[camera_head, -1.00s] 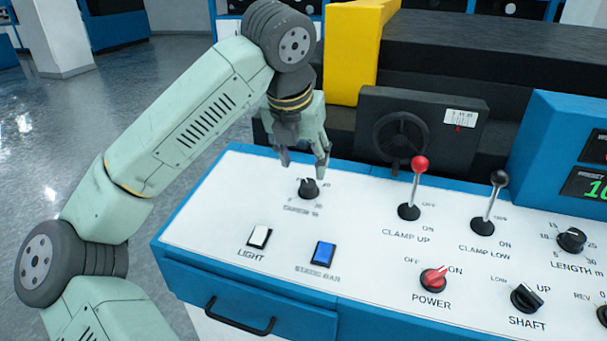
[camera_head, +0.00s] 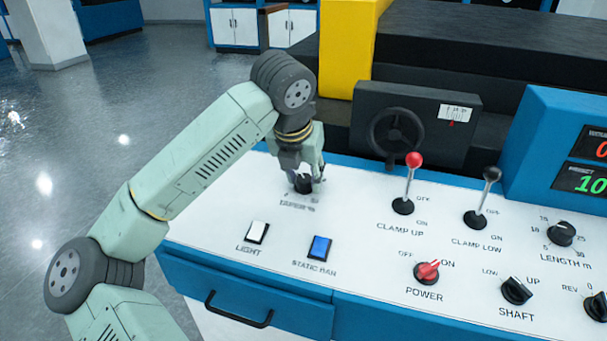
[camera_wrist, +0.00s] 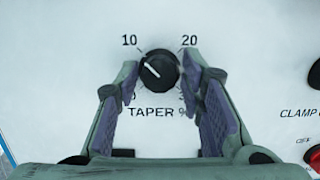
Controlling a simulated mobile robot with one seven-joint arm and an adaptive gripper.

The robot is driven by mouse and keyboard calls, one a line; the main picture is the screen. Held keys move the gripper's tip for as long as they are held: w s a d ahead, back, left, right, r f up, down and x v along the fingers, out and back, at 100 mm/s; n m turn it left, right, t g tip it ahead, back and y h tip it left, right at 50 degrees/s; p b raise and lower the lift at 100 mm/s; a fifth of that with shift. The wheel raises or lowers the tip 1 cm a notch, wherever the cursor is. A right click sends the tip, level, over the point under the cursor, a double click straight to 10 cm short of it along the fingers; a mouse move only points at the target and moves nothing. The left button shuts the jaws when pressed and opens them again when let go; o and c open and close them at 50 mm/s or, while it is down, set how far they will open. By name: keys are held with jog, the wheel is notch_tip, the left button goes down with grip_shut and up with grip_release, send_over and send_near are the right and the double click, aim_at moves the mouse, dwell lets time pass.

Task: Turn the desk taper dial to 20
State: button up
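The black taper dial (camera_wrist: 159,69) sits on the white panel above the words TAPER %. Its white pointer line slants to the upper left, roughly toward the 10 mark. The 20 mark (camera_wrist: 189,40) is at its upper right; the 0 and 30 marks below are partly hidden by my fingers. My gripper (camera_head: 305,178) is down over the dial in the head view, which partly hides it. In the wrist view its two purple-padded fingers stand open on the left and right of the dial, with small gaps that suggest no contact.
The light switch (camera_head: 257,232) and blue static bar button (camera_head: 319,247) lie in front of the dial. The clamp up lever (camera_head: 409,180) and clamp low lever (camera_head: 484,196) stand to the right. A handwheel (camera_head: 394,135) is behind.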

grip_shut()
jog(key=shift+f+m+b, duration=0.1)
jog(key=shift+m+b, duration=0.2)
jog(key=shift+b, duration=0.15)
jog(key=shift+f+m+b, duration=0.1)
jog(key=shift+m+b, duration=0.8)
jog(key=shift+m, duration=0.1)
jog(key=m+h+b, duration=0.1)
jog(key=m, duration=0.2)
jog(key=shift+a+m+g+b, duration=0.1)
jog(key=shift+m+g+b, duration=0.2)
jog(key=shift+b, duration=0.1)
jog(key=m, duration=0.3)
jog(key=m+g, duration=0.1)
jog(key=m, duration=0.1)
jog(key=shift+w+r+h, duration=0.1)
jog(key=shift+r+h, duration=0.15)
jog(key=shift+h, duration=0.15)
jog(key=m+g+p, duration=0.1)
jog(key=m, duration=0.5)
jog(key=shift+m, duration=0.3)
jog(key=shift+g, duration=0.3)
